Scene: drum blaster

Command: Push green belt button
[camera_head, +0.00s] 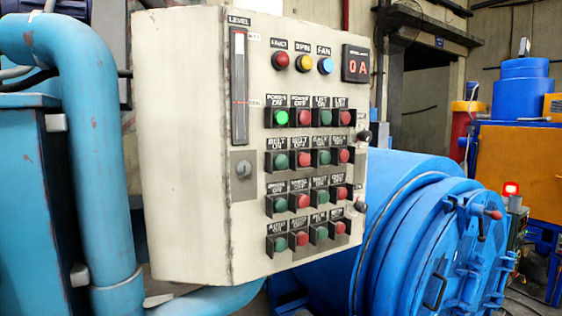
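A cream control panel (186,150) with scuffed edges fills the middle of the head view. Its face carries rows of green and red buttons. The green belt button (281,161) is at the left end of the second row, under a label that reads like "BELT ON". It looks dark and unlit. A red button (304,160) sits directly to its right. Above it, the green power button (282,117) glows bright. My gripper is not in view, so its state and its distance from the panel do not show.
A red display (357,66) reads "0 A" at the panel's top right. A level gauge (239,90) and a grey knob (243,168) are left of the buttons. A thick blue pipe (95,150) stands left. A blue drum (420,240) is behind, near a lit red lamp (511,189).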

